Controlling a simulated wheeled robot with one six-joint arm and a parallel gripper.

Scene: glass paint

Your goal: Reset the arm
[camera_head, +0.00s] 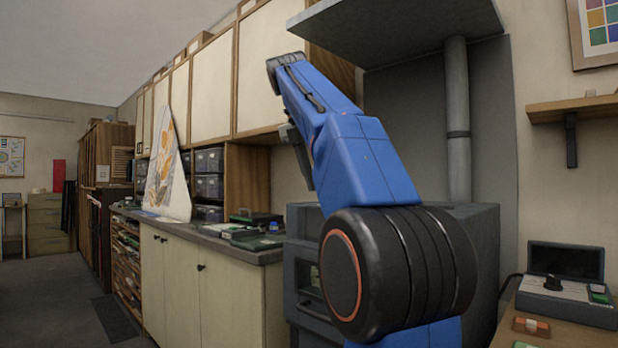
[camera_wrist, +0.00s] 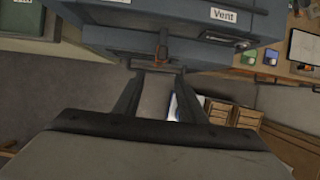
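My blue arm rises in front of the grey kiln-like cabinet (camera_head: 303,215) in the head view, bent up and to the left. In the wrist view my gripper (camera_wrist: 160,74) points toward the front of a blue-grey unit (camera_wrist: 125,40) with a "Vent" label. Its two dark fingers stand apart with floor showing between them, and I see nothing held. A small orange-brown part on the unit shows just beyond the fingertips; whether they touch it I cannot tell.
A counter (camera_head: 215,236) with trays and a painted panel (camera_head: 166,175) stands left. A grey hood (camera_head: 390,25) hangs above my arm. A bench at right holds a dark control box (camera_head: 567,287). Wooden crates (camera_wrist: 232,113) show low in the wrist view. Open floor lies far left.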

